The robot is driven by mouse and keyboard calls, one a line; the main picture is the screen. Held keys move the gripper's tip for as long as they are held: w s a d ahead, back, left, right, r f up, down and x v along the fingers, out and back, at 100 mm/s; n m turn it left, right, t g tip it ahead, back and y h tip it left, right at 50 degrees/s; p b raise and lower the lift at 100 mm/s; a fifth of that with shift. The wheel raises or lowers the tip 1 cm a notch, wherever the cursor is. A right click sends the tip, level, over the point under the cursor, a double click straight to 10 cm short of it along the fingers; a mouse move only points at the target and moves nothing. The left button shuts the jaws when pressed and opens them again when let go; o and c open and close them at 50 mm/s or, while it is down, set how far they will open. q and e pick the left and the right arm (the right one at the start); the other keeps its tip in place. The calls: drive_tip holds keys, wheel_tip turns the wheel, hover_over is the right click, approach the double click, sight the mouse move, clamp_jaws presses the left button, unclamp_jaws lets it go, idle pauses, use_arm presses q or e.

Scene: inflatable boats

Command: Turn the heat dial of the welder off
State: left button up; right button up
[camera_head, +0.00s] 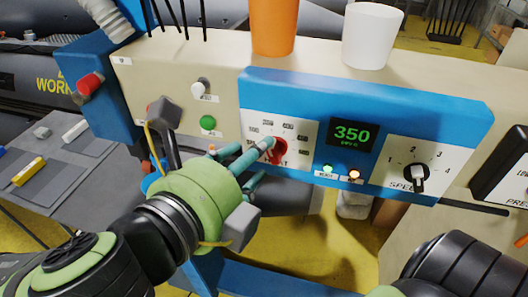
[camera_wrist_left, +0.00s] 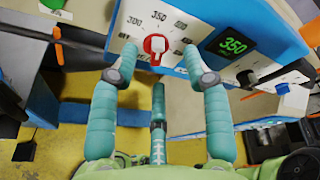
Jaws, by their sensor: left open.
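In the head view a finger partly covers the dial. My right gripper's fingers are not visible.
A black speed knob (camera_head: 418,179) is to the right on the same panel. A green button (camera_head: 208,122) and a dark lever (camera_head: 165,112) are left of it. An orange cup (camera_head: 273,27) and a white cup (camera_head: 372,35) stand on top.

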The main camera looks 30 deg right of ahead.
sight(269, 155)
use_arm(q)
drive_tip(key=d+f+m+p, duration=0.1)
drive_tip(key=m, duration=0.1)
drive_tip(key=w+d+f+m+y, duration=0.1)
drive_tip(key=m, duration=0.1)
drive_tip(key=d+f+m+p, duration=0.1)
drive_tip(key=m, duration=0.1)
drive_tip(key=shift+w+d+p, duration=0.35)
drive_tip(key=shift+w+d, duration=0.05)
drive_tip(key=shift+w+d+f, duration=0.25)
drive_tip(key=shift+d+f, duration=0.05)
drive_tip(key=shift+d, duration=0.2)
drive_tip(key=shift+a, duration=0.15)
clamp_jaws()
